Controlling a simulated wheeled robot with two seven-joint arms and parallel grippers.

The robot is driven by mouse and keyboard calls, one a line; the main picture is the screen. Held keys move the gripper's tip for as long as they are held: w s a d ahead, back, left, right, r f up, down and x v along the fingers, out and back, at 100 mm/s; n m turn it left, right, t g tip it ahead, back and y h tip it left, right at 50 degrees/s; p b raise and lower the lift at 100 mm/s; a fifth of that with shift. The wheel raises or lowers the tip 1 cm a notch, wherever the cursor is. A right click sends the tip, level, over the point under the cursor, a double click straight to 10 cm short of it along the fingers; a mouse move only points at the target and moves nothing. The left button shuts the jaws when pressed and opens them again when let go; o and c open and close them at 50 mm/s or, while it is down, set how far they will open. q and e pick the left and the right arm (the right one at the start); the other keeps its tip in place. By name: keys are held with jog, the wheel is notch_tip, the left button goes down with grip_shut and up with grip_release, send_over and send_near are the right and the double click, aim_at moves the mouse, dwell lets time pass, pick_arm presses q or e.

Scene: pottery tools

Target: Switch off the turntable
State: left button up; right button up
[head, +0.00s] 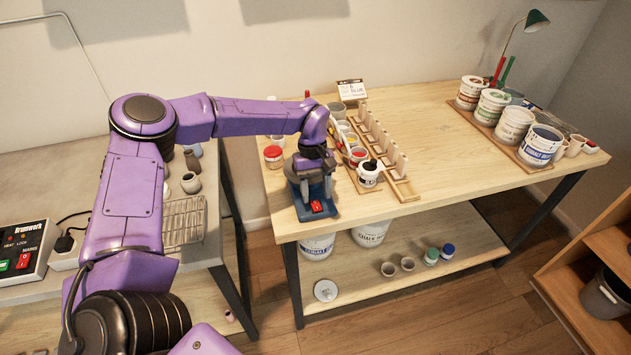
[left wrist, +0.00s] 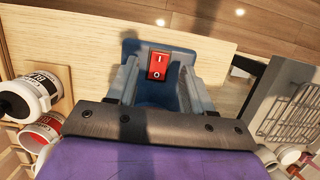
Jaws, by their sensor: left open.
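The turntable (head: 300,211) is a blue unit near the front left corner of the wooden workbench, and its upper part is mostly hidden under my left gripper. Its red rocker switch (head: 317,206) faces the front edge. In the left wrist view the switch (left wrist: 158,66) shows an I mark and an O mark, on the blue base (left wrist: 132,48). My left gripper (head: 314,186) is open and points down over the turntable. In the left wrist view its two grey fingers (left wrist: 158,76) stand either side of the switch, with nothing held. Whether they touch the base cannot be told.
A wooden rack (head: 402,187) and a white pot (head: 369,174) stand right of the gripper. A jar (head: 273,157) is behind it. Paint buckets (head: 513,127) stand far right. A control box with a red switch (head: 24,261) sits at left. The bench's middle is clear.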

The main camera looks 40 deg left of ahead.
aim_at(314, 201)
pick_arm(q)
jog(key=b+v, duration=0.1)
jog(key=v, duration=0.6)
jog(key=shift+r, duration=0.2)
jog(key=shift+w+a, duration=0.1)
jog(key=shift+a, duration=0.05)
